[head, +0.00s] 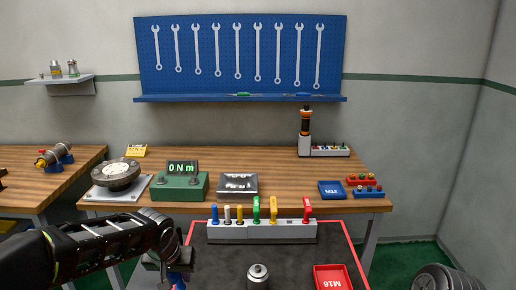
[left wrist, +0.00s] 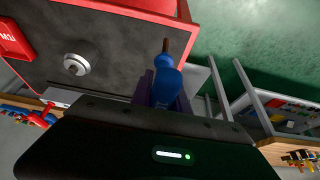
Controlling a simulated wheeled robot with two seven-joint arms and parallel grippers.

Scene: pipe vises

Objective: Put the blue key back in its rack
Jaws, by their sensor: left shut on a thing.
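My left gripper (head: 166,262) is low in the head view, left of the red-edged dark bench. It is shut on the blue key (head: 177,281). In the left wrist view the blue key (left wrist: 166,82) sits between the fingers, its brownish tip pointing away from the gripper. The grey rack (head: 235,233) stands at the bench's back edge, to the right of and beyond my left gripper. It holds a row of upright coloured handles: blue, white, yellow, green, yellow and red. A wider space shows between the right yellow and the red handle. My right gripper is not in view.
A round metal fitting (head: 258,272) and a red M16 box (head: 332,277) are on the dark bench (head: 215,265). Behind, a wooden table carries a green torque meter (head: 181,186), a metal block (head: 237,184) and a blue tray (head: 331,189).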

